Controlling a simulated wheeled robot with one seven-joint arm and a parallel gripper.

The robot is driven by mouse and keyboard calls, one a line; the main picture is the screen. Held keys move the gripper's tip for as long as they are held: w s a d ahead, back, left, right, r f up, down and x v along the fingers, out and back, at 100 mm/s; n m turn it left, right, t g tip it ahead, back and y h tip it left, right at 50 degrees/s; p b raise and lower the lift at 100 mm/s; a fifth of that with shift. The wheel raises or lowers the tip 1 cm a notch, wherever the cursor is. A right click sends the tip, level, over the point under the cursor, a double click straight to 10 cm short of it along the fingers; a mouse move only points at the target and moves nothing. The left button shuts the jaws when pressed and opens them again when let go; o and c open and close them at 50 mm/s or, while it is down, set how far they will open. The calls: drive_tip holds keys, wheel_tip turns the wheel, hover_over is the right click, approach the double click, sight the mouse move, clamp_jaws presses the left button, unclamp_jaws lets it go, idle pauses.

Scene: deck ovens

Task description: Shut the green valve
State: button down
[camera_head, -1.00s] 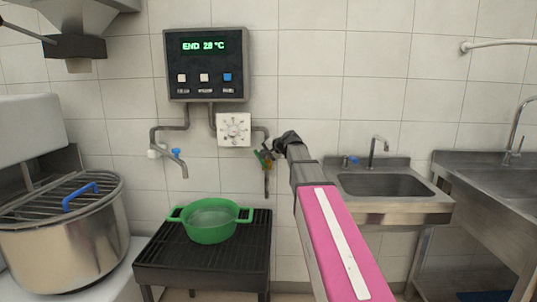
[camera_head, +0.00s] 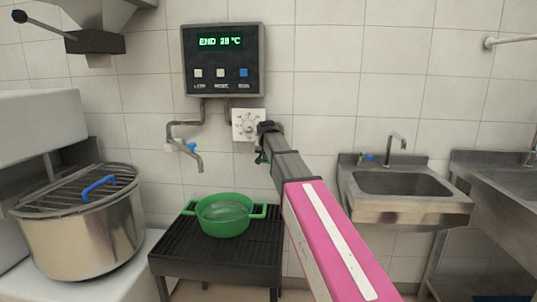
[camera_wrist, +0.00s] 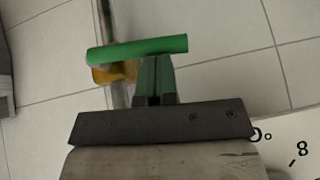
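The green valve's handle (camera_wrist: 138,48) is a green bar in the wrist view, lying nearly level across the pipe. Its brass body (camera_wrist: 114,73) sits just below the bar. My gripper (camera_wrist: 154,60) has its two narrow fingers together, with nothing seen between them. The fingertips are at the lower edge of the bar, right of the brass body; I cannot tell whether they touch it. In the head view my gripper (camera_head: 263,150) is at the wall below the white dial box and hides most of the valve.
A control panel (camera_head: 222,60) reading 28 °C hangs above the white dial box (camera_head: 246,125). A tap (camera_head: 190,150) stands out above a green pot (camera_head: 224,217) on a black stand (camera_head: 215,260).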

drive_tip(key=shift+a+f, duration=0.25)
drive_tip(key=shift+f, duration=0.4)
idle(0.3)
drive_tip(key=shift+w+r, duration=0.2)
drive_tip(key=shift+r, duration=0.2)
drive_tip(key=r, duration=0.2)
drive_tip(key=shift+w+r, duration=0.35)
drive_tip(key=a+v, duration=0.1)
drive_tip(key=v, duration=0.9)
drive_tip(key=shift+r, duration=0.35)
drive_tip(key=shift+s, duration=0.15)
